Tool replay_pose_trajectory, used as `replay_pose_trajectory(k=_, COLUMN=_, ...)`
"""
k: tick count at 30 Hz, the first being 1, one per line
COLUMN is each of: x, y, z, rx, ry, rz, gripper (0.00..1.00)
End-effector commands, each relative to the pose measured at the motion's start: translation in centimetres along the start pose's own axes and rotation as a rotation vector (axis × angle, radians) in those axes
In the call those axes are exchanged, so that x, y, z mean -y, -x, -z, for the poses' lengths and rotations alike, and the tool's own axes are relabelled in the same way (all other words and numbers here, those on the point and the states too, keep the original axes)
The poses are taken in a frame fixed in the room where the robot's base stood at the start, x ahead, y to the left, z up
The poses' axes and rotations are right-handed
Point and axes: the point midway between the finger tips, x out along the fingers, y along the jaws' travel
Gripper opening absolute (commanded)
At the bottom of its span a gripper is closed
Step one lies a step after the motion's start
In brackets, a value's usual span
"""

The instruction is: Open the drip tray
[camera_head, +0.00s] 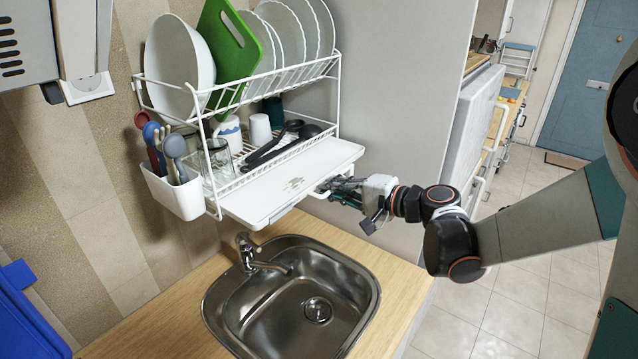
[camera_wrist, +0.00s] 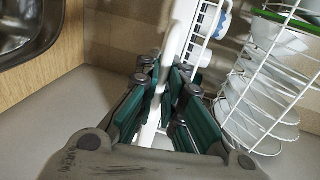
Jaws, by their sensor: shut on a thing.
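The drip tray (camera_head: 292,184) is a flat white tray under the white wall dish rack (camera_head: 337,75). It stands out from beneath the rack, above the sink. My gripper (camera_head: 330,187) is at the tray's right end, shut on its white handle (camera_head: 316,192). In the wrist view my gripper (camera_wrist: 164,82) has its green-padded fingers around a white bar (camera_wrist: 150,133) of the tray. The fingers hide part of the handle.
The steel sink (camera_head: 230,312) and tap (camera_head: 262,264) are below the tray. A cutlery holder (camera_head: 177,196) hangs at the rack's left. Plates (camera_head: 283,30), a bowl (camera_head: 178,62), a green board (camera_head: 230,48), glasses and ladles fill the rack. Open floor lies at right.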

Motion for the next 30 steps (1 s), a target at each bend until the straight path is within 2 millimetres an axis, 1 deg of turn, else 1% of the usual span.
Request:
replay_pose_trajectory(k=1, x=-0.3, y=1.2, z=0.2, rx=-0.006, ry=-0.002, rz=0.001, gripper=0.0)
replay_pose_trajectory(k=3, x=-0.5, y=2.4, z=0.1, rx=-0.005, ry=-0.001, rz=0.0, gripper=0.0)
replay_pose_trajectory(k=6, x=-0.7, y=3.3, z=0.1, rx=-0.003, ry=0.0, rz=0.0, gripper=0.0)
replay_pose_trajectory(k=9, x=-0.7, y=3.6, z=0.0, rx=-0.002, ry=0.001, rz=0.001, gripper=0.0)
replay_pose_trajectory(k=16, x=-0.7, y=3.6, z=0.0, rx=-0.001, ry=0.0, rz=0.001, gripper=0.0)
replay_pose_trajectory(k=18, x=-0.7, y=3.6, z=0.0, rx=-0.001, ry=0.0, rz=0.001, gripper=0.2)
replay_pose_trajectory(k=19, x=-0.7, y=3.5, z=0.0, rx=-0.001, ry=0.0, rz=0.001, gripper=0.27)
replay_pose_trajectory(k=20, x=-0.7, y=3.5, z=0.0, rx=-0.001, ry=0.0, rz=0.001, gripper=0.28)
replay_pose_trajectory(k=30, x=-0.7, y=3.7, z=0.0, rx=-0.001, ry=0.0, rz=0.001, gripper=0.28)
